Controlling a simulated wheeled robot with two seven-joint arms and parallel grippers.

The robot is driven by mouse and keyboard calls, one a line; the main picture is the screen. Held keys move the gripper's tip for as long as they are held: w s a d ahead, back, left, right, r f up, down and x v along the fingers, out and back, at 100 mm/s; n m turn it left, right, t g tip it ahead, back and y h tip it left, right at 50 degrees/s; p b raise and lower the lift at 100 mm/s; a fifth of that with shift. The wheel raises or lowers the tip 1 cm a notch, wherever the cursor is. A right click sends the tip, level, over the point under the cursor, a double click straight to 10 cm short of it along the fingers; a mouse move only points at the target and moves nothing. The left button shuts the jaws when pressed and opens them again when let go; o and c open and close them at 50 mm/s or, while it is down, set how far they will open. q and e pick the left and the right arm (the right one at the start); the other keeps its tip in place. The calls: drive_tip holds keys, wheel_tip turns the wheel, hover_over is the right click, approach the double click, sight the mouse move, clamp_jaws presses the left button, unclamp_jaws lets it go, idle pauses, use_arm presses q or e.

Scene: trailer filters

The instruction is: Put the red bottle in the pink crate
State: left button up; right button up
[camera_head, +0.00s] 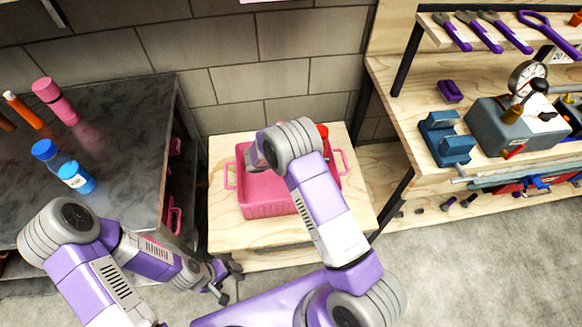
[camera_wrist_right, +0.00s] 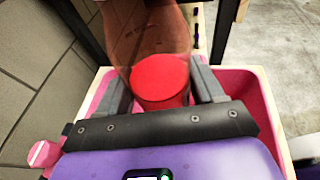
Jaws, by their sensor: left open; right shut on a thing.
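The pink crate (camera_head: 268,196) stands on a small wooden table in the head view, partly covered by my right arm. Its pink walls also show on both sides of the gripper in the right wrist view (camera_wrist_right: 262,98). My right gripper (camera_wrist_right: 165,84) is shut on the red bottle (camera_wrist_right: 160,76), with a finger on each side of it. In the head view a bit of red (camera_head: 322,131) shows behind my right wrist, at the crate's far side. I cannot tell whether the bottle touches the crate. My left gripper (camera_head: 226,281) is open and empty, low in front of the table.
A wooden workbench (camera_head: 408,110) with tools stands on the right. A block wall (camera_head: 250,75) is behind the crate.

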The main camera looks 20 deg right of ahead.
wheel_tip(320, 180, down, 10)
drive_tip(key=b, duration=0.3)
drive_tip(key=shift+r, duration=0.2)
drive_tip(key=shift+f, duration=0.1)
drive_tip(key=o, duration=1.4)
drive_tip(key=shift+a, duration=0.15)
drive_tip(key=p+v, duration=0.2)
drive_tip(key=v, duration=1)
drive_tip(key=shift+s, duration=0.1)
